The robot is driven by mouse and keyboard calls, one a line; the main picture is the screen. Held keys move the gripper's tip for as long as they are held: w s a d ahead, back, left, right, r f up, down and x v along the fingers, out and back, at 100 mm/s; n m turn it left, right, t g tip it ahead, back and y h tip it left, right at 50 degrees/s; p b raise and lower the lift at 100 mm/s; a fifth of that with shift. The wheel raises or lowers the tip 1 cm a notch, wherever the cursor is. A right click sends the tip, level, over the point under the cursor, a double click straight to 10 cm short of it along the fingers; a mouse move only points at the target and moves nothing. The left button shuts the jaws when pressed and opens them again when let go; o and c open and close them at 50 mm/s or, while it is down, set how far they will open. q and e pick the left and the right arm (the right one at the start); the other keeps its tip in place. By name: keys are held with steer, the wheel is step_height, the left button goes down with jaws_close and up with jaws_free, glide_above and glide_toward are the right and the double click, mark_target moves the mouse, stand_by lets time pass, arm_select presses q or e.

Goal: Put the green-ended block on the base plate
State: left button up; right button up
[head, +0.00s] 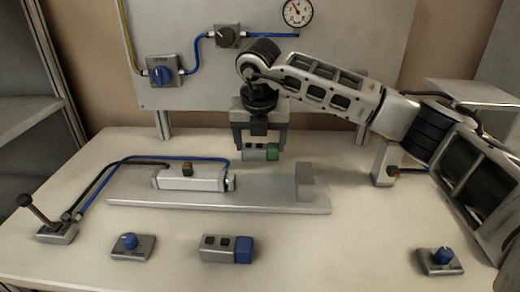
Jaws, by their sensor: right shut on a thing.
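The green-ended block (258,153) is a small grey block with dark spots on top and a green right end. My right gripper (260,140) points straight down and is shut on it, with a finger toward each end. The block shows just behind the base plate's far edge in the picture; how high it is above the table is hard to tell. The base plate (268,199) is a long flat grey plate on the table. On it are a grey cylinder (200,181) at the left and an upright stop (304,180) at the right. My left gripper is out of view.
A blue-ended block (227,249) lies in front of the plate. Blue-knobbed boxes (133,246) and (441,261) sit either side. A lever box (52,226) stands left, with hoses running to the cylinder. A panel with a gauge (298,12) stands behind. The plate between cylinder and stop is clear.

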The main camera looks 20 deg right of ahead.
steer(key=shift+s+f, duration=0.1)
steer(key=shift+f, duration=1.2)
steer(key=shift+f, duration=0.1)
steer(key=o, duration=1.2)
